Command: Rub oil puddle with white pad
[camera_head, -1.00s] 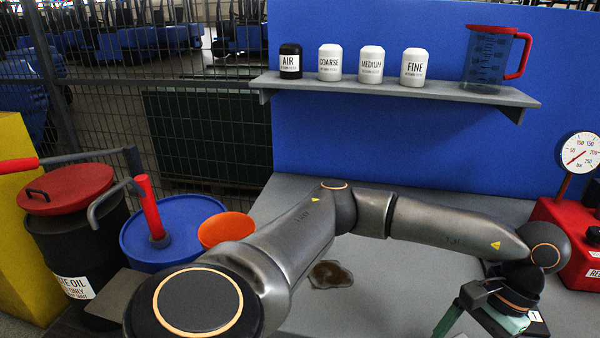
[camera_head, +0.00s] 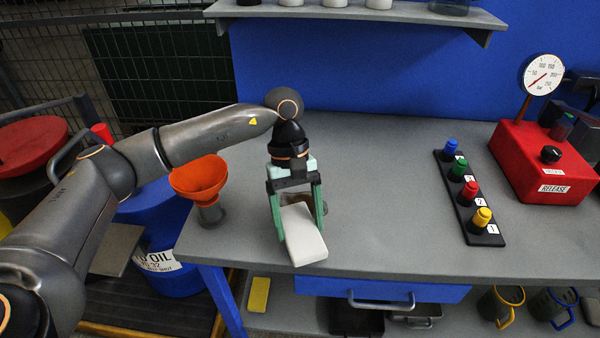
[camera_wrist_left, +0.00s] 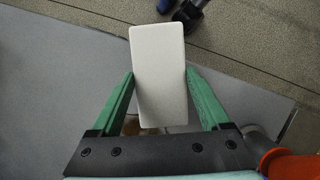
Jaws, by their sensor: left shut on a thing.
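My left gripper (camera_head: 303,224) is shut on the white pad (camera_head: 306,246), near the front left edge of the workbench. The pad is a pale rectangular block gripped by its sides between green fingers, and it also shows in the left wrist view (camera_wrist_left: 160,50). I cannot tell whether the pad touches the bench. The oil puddle is mostly hidden behind the gripper and pad; a small brownish patch (camera_wrist_left: 132,124) shows beside the pad's near end in the left wrist view. My right gripper is not in view.
An orange funnel (camera_head: 199,177) stands left of the gripper. A strip of coloured knobs (camera_head: 467,198) and a red gauge box (camera_head: 543,160) sit to the right. The bench (camera_head: 390,190) is clear between. A shelf (camera_head: 370,12) crosses the back panel.

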